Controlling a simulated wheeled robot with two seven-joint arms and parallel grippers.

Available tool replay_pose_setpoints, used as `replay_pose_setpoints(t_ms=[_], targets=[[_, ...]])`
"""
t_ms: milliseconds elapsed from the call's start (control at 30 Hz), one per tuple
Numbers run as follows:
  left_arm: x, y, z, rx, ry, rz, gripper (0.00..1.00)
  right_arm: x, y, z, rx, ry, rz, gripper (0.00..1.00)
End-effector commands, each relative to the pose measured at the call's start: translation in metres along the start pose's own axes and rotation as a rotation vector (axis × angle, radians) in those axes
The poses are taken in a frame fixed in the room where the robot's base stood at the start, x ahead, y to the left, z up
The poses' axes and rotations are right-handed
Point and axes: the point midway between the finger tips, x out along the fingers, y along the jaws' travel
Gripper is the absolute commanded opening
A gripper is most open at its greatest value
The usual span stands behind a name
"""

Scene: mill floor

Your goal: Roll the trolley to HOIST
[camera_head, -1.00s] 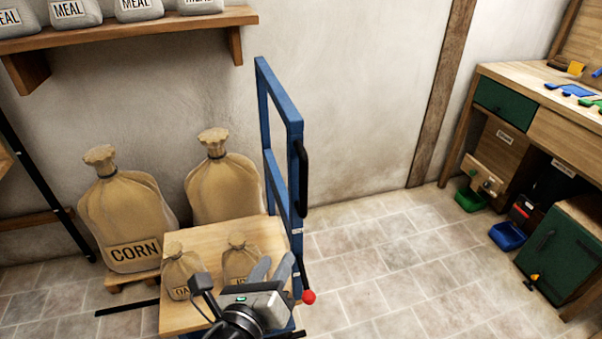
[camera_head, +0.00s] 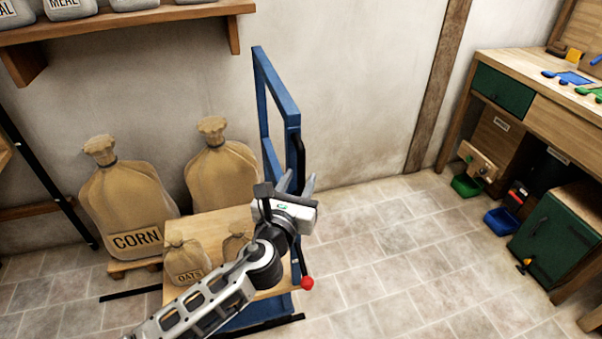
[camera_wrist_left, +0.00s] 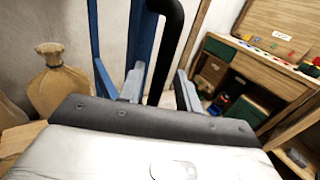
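The trolley has a blue upright frame (camera_head: 277,92), a wooden deck (camera_head: 205,222) and a blue base. A black grip bar (camera_head: 301,150) runs along the frame's right post, and a red ball (camera_head: 307,283) sits low beside it. My left gripper (camera_head: 297,182) is at the lower part of the grip bar, above the deck. In the left wrist view the fingers (camera_wrist_left: 160,88) are apart, and the black bar (camera_wrist_left: 171,40) shows between or just beyond them; contact cannot be told. My right gripper is not in view. No HOIST sign is readable.
An oats sack (camera_head: 187,263) and another small sack (camera_head: 236,245) stand on the deck. A large corn sack (camera_head: 128,195) and another large sack (camera_head: 222,165) stand behind, by the wall. A workbench (camera_head: 548,128) is at right. Floor (camera_head: 400,250) between is clear.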

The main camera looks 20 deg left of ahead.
Motion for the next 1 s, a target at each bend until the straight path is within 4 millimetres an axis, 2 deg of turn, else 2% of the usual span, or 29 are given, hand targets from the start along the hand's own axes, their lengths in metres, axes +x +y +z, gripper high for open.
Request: replay_pose_setpoints(t_ms=[100,200,500,567,633,1000], targets=[[0.014,0.000,0.000,0.000,-0.001,0.000,0.34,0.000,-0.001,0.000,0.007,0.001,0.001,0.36],[0.019,0.000,0.000,-0.001,0.001,0.000,0.34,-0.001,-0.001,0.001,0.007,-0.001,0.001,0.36],[0.021,0.000,0.000,-0.001,0.001,-0.001,0.34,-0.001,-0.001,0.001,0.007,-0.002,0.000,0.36],[0.021,0.000,0.000,-0.001,0.001,-0.001,0.20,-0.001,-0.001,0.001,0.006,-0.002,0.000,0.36],[0.021,0.000,-0.001,-0.001,0.001,-0.001,0.01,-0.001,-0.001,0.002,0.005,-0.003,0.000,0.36],[0.023,0.000,-0.001,0.000,0.001,-0.012,0.00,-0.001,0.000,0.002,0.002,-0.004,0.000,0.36]])
